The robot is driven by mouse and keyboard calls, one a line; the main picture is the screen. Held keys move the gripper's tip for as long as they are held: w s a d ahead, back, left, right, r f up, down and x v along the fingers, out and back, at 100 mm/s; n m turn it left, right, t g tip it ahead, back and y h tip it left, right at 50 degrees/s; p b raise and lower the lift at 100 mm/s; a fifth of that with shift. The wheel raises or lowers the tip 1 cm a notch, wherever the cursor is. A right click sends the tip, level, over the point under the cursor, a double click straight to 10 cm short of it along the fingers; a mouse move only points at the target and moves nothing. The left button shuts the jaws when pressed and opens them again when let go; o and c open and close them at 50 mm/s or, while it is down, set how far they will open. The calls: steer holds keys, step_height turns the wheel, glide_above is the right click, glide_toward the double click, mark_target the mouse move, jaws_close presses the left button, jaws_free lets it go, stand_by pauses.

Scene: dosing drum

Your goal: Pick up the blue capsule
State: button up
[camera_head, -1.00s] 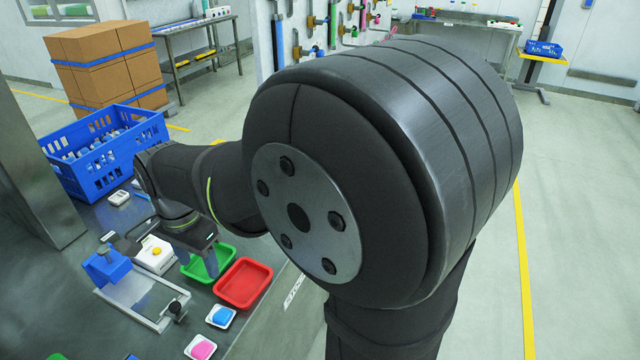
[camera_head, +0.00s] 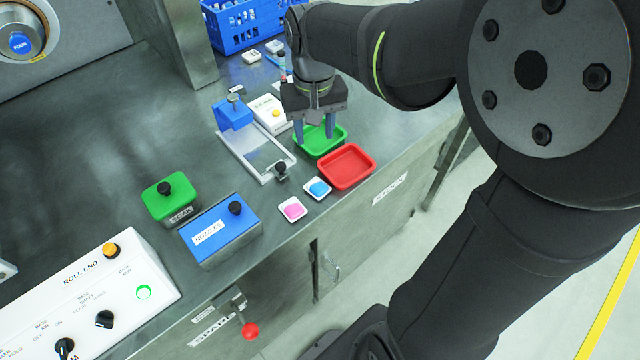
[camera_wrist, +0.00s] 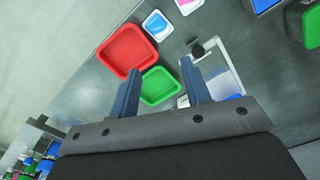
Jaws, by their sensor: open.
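The blue capsule (camera_head: 318,188) lies in a small white dish on the steel bench, in front of the red tray in the head view. It also shows in the wrist view (camera_wrist: 156,22), near the top beside the red tray. My gripper (camera_head: 315,132) is over the green tray, behind the blue capsule and apart from it. Its two bluish fingers are spread with nothing between them, as the wrist view (camera_wrist: 160,88) also shows.
A pink capsule (camera_head: 292,209) in a white dish sits just left of the blue one. The red tray (camera_head: 372,158) and green tray (camera_head: 341,130) stand behind. A metal fixture with a blue block (camera_head: 232,115) is left. Green (camera_head: 183,184) and blue (camera_head: 220,245) lidded boxes stand nearer.

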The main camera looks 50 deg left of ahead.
steer(key=n, duration=0.6)
glide_above(317, 185)
step_height(317, 185, down, 12)
steer(key=shift+s+a+f, duration=0.1)
steer(key=shift+f, duration=2.65)
steer(key=c, duration=0.6)
steer(key=shift+r, duration=0.1)
